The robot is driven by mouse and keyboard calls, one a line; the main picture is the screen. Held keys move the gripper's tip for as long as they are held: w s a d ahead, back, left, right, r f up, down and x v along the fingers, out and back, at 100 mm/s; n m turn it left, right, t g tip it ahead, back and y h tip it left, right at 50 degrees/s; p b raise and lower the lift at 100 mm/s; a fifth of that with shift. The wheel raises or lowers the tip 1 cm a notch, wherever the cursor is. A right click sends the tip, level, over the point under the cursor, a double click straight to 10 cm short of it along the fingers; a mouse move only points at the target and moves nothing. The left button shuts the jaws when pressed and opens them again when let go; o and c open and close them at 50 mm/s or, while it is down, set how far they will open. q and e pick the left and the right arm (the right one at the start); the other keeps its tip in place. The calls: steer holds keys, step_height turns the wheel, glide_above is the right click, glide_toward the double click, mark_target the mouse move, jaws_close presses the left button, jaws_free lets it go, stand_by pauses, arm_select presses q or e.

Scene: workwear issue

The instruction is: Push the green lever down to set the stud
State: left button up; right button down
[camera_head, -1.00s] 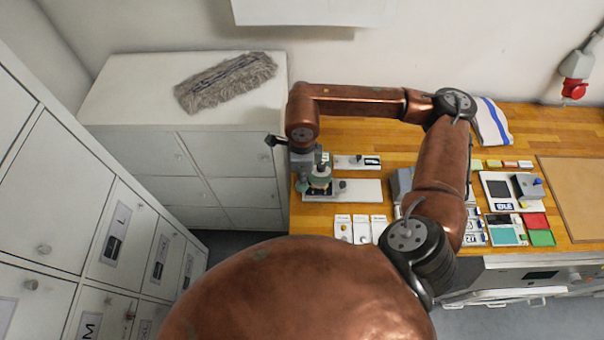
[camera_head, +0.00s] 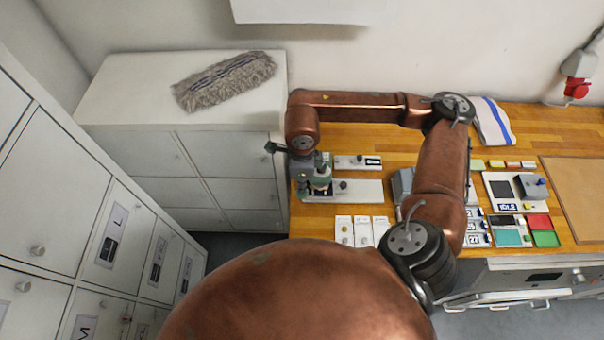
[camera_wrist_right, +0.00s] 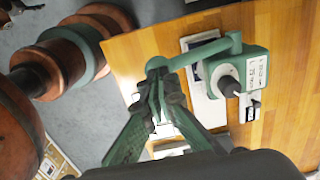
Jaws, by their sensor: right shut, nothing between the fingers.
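The press (camera_wrist_right: 238,75) has a green head with a dark round part and a white label. Its green lever (camera_wrist_right: 207,52) runs sideways from the head in the right wrist view. My right gripper (camera_wrist_right: 160,78) is shut and empty, with its fingertips at the lever's outer end. I cannot tell whether they press on it. In the head view the press (camera_head: 321,166) stands at the left end of the wooden table, partly hidden by my right wrist. The stud cannot be made out. My left gripper is not in view.
White plates with small parts (camera_head: 362,232) lie right of and in front of the press on the wooden table (camera_head: 400,142). A grey block (camera_head: 402,186) and coloured trays (camera_head: 541,238) are farther right. White lockers (camera_head: 230,150) stand close on the left, with a mop head (camera_head: 225,80) on top.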

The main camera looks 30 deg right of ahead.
mark_target(302, 195)
steer(key=shift+f, duration=0.2)
steer(key=shift+s+a+f+b, duration=0.1)
steer(key=shift+s+f+b, duration=0.05)
steer(key=shift+f+b, duration=0.45)
steer(key=shift+s+a+f+b, duration=0.1)
steer(key=shift+s+f+b, duration=0.05)
steer(key=shift+f+b, duration=0.4)
stand_by(0.3)
steer(key=shift+s+a+f+b, duration=0.1)
steer(key=shift+s+f+b, duration=0.1)
steer(key=shift+f+b, duration=0.85)
steer(key=shift+r, duration=0.1)
steer(key=shift+w+r+p, duration=0.1)
steer(key=shift+r+p, duration=0.35)
steer(key=shift+r, duration=0.45)
step_height(302, 195, up, 11)
steer(key=p, duration=0.4)
steer(key=shift+r+p, duration=0.15)
steer(key=shift+p, duration=0.15)
